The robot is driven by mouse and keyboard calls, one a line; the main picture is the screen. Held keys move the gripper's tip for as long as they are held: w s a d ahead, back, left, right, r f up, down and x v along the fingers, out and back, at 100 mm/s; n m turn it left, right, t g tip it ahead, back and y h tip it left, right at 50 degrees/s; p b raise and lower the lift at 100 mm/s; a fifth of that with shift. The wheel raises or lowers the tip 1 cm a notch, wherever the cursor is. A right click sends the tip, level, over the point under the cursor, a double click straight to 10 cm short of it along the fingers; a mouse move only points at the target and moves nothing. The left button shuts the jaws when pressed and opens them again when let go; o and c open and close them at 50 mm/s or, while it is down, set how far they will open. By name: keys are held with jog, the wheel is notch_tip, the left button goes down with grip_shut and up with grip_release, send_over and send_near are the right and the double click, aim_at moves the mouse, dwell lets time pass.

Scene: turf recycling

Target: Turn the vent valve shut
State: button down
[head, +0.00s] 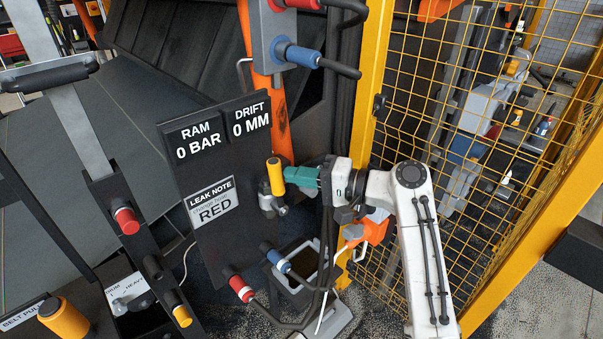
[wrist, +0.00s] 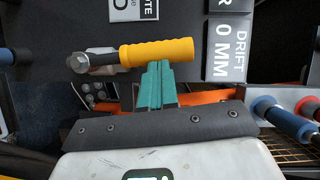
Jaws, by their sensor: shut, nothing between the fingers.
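The vent valve appears to be the metal fitting (head: 272,204) with a yellow-gripped lever (head: 276,176) on the dark panel, below the readouts. In the head view the lever stands nearly upright. In the wrist view the yellow grip (wrist: 157,52) lies across the picture, with its metal pivot (wrist: 84,63) at the left end. My gripper (head: 296,177) has teal fingers, shut together and empty. Their tips (wrist: 156,68) are right beside the yellow grip; I cannot tell whether they touch it.
The panel (head: 208,245) reads RAM 0 BAR, DRIFT 0 MM and LEAK NOTE RED. Red (head: 241,289) and blue (head: 279,261) hose couplings sit below the valve. An orange post (head: 277,120) rises behind the panel.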

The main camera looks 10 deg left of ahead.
aim_at(281, 185)
jog(key=s+a+n+h, duration=0.1)
jog(key=s+a+n+p, duration=0.1)
jog(key=s+n, duration=0.1)
jog(key=shift+s+a+t+h, duration=0.15)
jog(key=shift+a+t+h, duration=0.15)
jog(key=shift+a+h, duration=0.1)
jog(key=s+a+f+n+t+h, duration=0.3)
jog(key=s+a+f+n+h, duration=0.1)
jog(key=s+f+n, duration=0.2)
jog(key=shift+a+f+n+h+b, duration=0.3)
jog(key=shift+a+f+n+b, duration=0.1)
jog(key=shift+f+n, duration=0.25)
jog(key=shift+s, duration=0.1)
dwell(0.4)
